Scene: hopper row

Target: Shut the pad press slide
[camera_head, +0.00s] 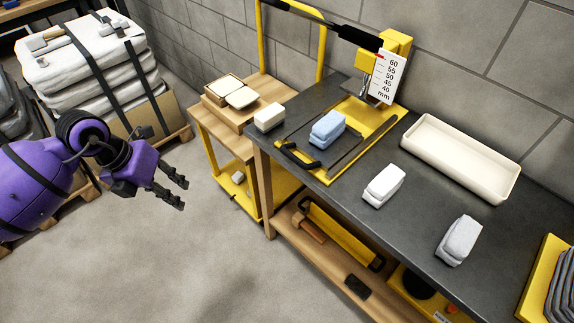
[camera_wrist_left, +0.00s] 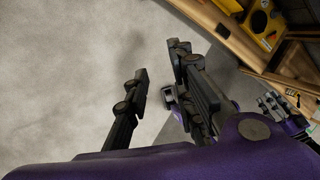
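The pad press stands at the back of the dark bench, with a yellow head (camera_head: 384,55) and a white mm scale (camera_head: 387,78). Its yellow slide (camera_head: 375,137) extends from under the head towards the bench's front edge, so it is out. A black handle (camera_head: 297,156) is on its front end. A blue pad (camera_head: 327,128) lies on the slide. My left gripper (camera_head: 181,194) is open and empty over the floor, left of the bench and apart from the handle. Its spread fingers show in the left wrist view (camera_wrist_left: 160,60). A purple and black part there, probably my right gripper (camera_wrist_left: 272,103), is unclear.
White blocks (camera_head: 383,185) and a cream tray (camera_head: 460,158) are on the bench. A yellow cart (camera_head: 203,135) with a wooden top adjoins its left end. Strapped sacks (camera_head: 85,55) stand at far left. The floor around my left gripper is clear.

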